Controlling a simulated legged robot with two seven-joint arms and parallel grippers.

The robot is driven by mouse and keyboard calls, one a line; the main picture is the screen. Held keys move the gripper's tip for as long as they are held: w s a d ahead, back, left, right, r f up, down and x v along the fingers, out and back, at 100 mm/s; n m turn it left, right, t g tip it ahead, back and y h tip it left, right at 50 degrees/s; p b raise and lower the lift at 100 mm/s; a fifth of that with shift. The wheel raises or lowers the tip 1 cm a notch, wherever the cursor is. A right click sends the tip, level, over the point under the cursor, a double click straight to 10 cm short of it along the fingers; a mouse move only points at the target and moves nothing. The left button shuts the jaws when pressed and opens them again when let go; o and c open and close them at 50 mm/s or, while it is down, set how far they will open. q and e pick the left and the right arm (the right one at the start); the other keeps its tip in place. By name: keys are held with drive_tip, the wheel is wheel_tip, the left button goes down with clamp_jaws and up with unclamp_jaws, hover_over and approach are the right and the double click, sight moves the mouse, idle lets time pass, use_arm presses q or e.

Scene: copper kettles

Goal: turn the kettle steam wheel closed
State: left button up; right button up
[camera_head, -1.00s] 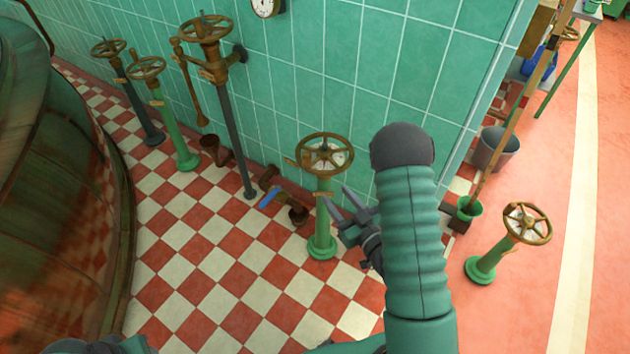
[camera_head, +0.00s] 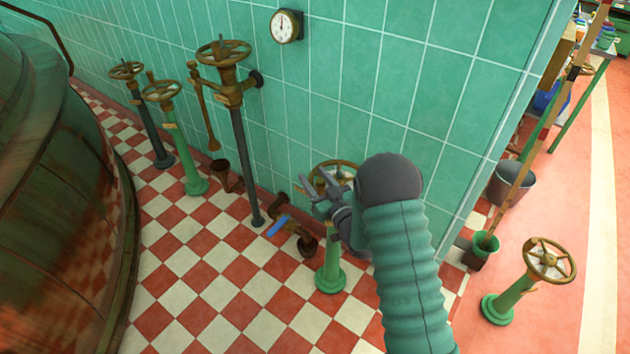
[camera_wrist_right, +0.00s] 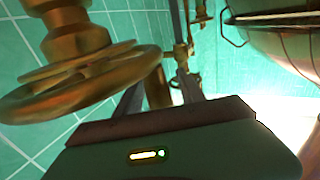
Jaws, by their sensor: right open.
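Several brass handwheels stand on posts, and I cannot tell by label which is the kettle steam wheel. My right gripper (camera_head: 312,181) is open at the brass wheel (camera_head: 344,164) on a short green pedestal (camera_head: 331,272). My arm and gripper hide part of that wheel. In the right wrist view a brass wheel (camera_wrist_right: 75,88) fills the left side, its rim close to one finger of the open gripper (camera_wrist_right: 158,92). Nothing is held, and I cannot tell whether finger and rim touch. My left gripper is not in view.
Other wheels stand at left (camera_head: 223,54), (camera_head: 161,91), (camera_head: 127,70), and one on the right (camera_head: 550,260). A large copper kettle (camera_head: 55,200) fills the left edge. A gauge (camera_head: 286,25) hangs on the tiled wall. A blue-handled valve (camera_head: 278,226) sits low. The checkered floor is open.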

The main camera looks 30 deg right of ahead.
clamp_jaws()
idle(0.3)
drive_tip(key=shift+d, duration=0.1)
idle(1.0)
